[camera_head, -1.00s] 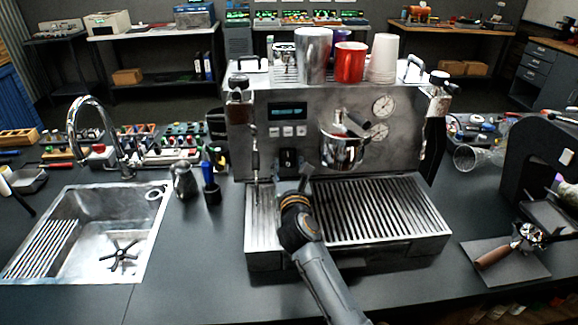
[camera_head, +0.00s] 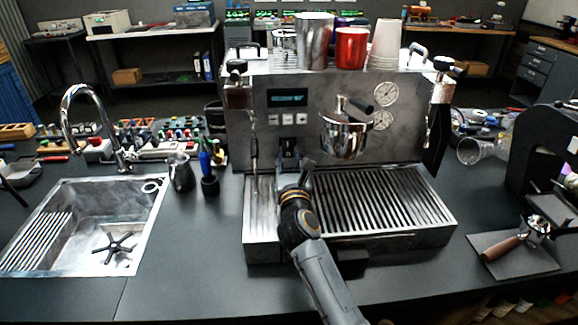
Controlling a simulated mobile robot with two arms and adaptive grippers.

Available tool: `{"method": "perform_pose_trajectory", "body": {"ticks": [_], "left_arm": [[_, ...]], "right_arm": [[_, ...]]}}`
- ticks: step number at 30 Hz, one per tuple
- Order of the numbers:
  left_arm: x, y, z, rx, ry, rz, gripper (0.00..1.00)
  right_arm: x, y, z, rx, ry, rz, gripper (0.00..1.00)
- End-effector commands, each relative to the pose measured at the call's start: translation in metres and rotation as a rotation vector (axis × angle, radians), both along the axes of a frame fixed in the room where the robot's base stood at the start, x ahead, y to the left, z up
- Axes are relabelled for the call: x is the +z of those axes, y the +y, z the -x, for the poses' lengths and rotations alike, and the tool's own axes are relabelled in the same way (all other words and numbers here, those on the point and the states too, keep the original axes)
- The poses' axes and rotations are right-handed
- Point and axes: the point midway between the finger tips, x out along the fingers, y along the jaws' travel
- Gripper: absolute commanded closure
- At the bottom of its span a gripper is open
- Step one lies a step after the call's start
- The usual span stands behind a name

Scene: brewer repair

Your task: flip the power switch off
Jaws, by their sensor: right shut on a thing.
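The silver espresso machine (camera_head: 350,90) stands on the dark counter. Its power switch (camera_head: 288,143) is a small black part low on the front panel, below the display and buttons. My right gripper (camera_head: 291,166) reaches up over the left end of the drip tray to the panel. It is shut at the switch and covers much of it. Whether the switch is up or down cannot be made out. The display (camera_head: 288,97) shows lit cyan text. My left gripper is not in view.
The slatted drip tray (camera_head: 440,222) juts out below my right arm. A portafilter in its group (camera_head: 345,138) and a steam wand (camera_head: 254,145) flank the switch. Metal, red and white cups stand on top. A sink (camera_head: 150,215) lies left; a loose portafilter (camera_head: 505,247) lies right.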

Motion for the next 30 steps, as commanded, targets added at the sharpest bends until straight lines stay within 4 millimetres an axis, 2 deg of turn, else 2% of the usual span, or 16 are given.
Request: {"method": "perform_pose_trajectory", "body": {"ticks": [1, 3, 13, 14, 17, 26, 30], "left_arm": [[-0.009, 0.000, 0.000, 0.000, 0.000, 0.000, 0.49], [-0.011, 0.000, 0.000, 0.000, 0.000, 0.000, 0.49], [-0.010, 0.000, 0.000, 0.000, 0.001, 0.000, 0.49], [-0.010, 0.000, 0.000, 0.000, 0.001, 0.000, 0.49], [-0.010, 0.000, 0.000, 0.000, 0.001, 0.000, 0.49], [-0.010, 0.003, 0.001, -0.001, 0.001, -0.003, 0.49], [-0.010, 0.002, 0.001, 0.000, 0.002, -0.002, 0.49]], "right_arm": [[-0.004, 0.000, 0.000, 0.000, -0.012, -0.001, 1.00], [-0.003, 0.000, 0.000, 0.000, -0.021, 0.000, 1.00], [-0.001, 0.000, 0.000, 0.001, -0.025, 0.000, 1.00], [-0.001, 0.000, 0.000, 0.000, -0.024, 0.000, 0.68], [-0.001, 0.000, 0.000, 0.001, -0.024, 0.000, 0.49], [-0.001, 0.000, 0.001, 0.000, -0.024, 0.000, 0.49], [-0.003, 0.000, 0.011, 0.000, -0.024, -0.001, 0.49]]}}
